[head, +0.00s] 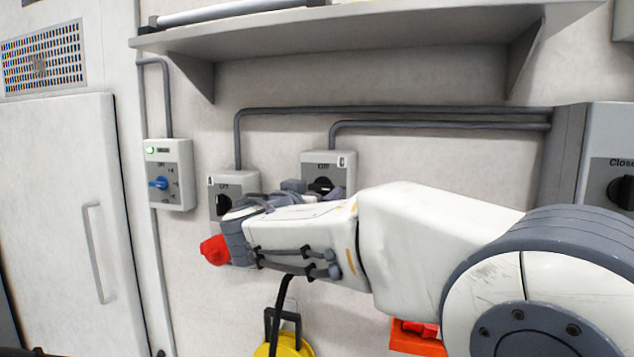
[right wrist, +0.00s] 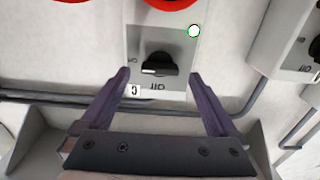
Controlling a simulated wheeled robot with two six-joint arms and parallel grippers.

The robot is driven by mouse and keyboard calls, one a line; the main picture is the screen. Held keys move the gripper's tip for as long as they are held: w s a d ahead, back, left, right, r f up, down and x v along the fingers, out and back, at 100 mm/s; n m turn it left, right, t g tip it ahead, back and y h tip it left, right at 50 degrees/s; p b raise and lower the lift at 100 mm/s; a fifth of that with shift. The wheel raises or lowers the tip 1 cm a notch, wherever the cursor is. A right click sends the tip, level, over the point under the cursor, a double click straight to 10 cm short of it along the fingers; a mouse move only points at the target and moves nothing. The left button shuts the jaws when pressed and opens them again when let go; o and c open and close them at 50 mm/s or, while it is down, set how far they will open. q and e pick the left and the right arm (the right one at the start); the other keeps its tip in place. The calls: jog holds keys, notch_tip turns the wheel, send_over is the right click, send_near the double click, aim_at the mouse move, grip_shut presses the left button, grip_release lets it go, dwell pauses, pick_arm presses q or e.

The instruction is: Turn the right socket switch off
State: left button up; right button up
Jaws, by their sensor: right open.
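The right socket switch is a black knob on a grey box (head: 325,158) in the head view, partly hidden behind my right arm. In the right wrist view, which is upside down, the knob (right wrist: 160,66) sits in the middle with its handle lying across the box and a white mark at its left end. My left gripper is not in view.
The left socket box (head: 222,183) is next to it, with a red plug (head: 214,250) below. A blue-knobbed box (head: 169,173) stands further left. A shelf (head: 350,37) overhangs the switches, and conduits run along the wall. A large grey box (head: 605,140) is at right.

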jog(key=shift+x, duration=1)
jog(key=shift+c, duration=0.3)
